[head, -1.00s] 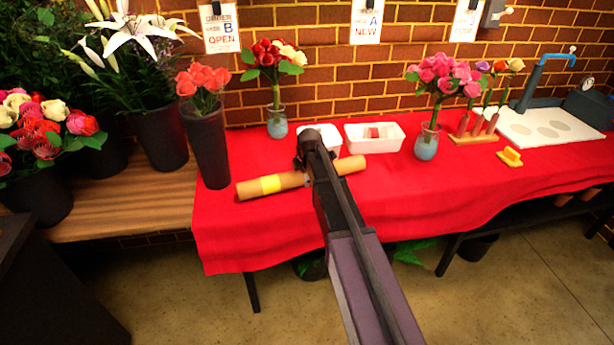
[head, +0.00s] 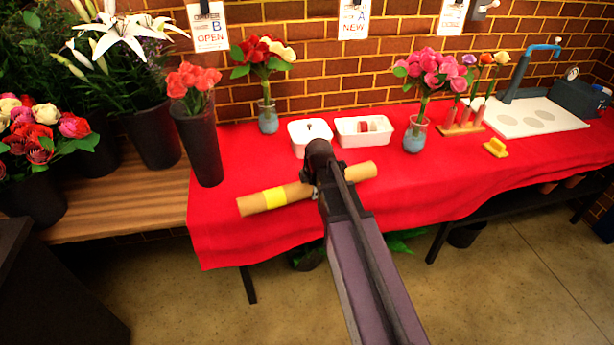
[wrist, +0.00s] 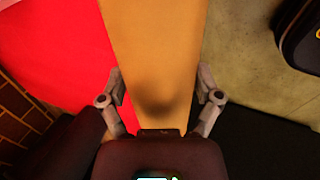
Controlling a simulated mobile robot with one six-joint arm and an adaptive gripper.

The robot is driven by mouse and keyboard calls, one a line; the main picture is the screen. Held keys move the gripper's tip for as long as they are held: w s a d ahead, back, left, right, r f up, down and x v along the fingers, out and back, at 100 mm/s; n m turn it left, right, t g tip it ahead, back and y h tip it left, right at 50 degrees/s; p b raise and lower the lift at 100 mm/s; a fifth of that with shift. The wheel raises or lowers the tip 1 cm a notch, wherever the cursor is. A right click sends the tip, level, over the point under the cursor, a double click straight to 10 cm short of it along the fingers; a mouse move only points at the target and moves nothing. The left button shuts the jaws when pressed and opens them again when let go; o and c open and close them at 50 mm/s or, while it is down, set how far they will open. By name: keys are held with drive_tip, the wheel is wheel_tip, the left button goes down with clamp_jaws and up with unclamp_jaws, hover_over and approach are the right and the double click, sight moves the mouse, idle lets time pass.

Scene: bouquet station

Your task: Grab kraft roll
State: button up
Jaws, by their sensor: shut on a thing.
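In the wrist view the roll (wrist: 152,45) runs up the middle between the two fingers. My gripper (wrist: 160,98) is shut on the roll, one finger on each side. In the head view my arm hides the roll's middle and most of the gripper (head: 325,185). I cannot tell whether the roll touches the cloth.
Two white trays (head: 364,139) (head: 298,144) stand behind the roll. A vase of pink flowers (head: 415,135) is to the right, and a black bucket of coral flowers (head: 198,145) is to the left. Bare red cloth (head: 235,235) lies in front.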

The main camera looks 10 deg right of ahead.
drive_tip(key=shift+s+d+r, duration=0.1)
drive_tip(key=shift+s+d, duration=0.05)
drive_tip(key=shift+s, duration=0.65)
drive_tip(key=shift+s+d+r, duration=0.1)
drive_tip(key=shift+s+d, duration=0.05)
drive_tip(key=shift+s, duration=0.65)
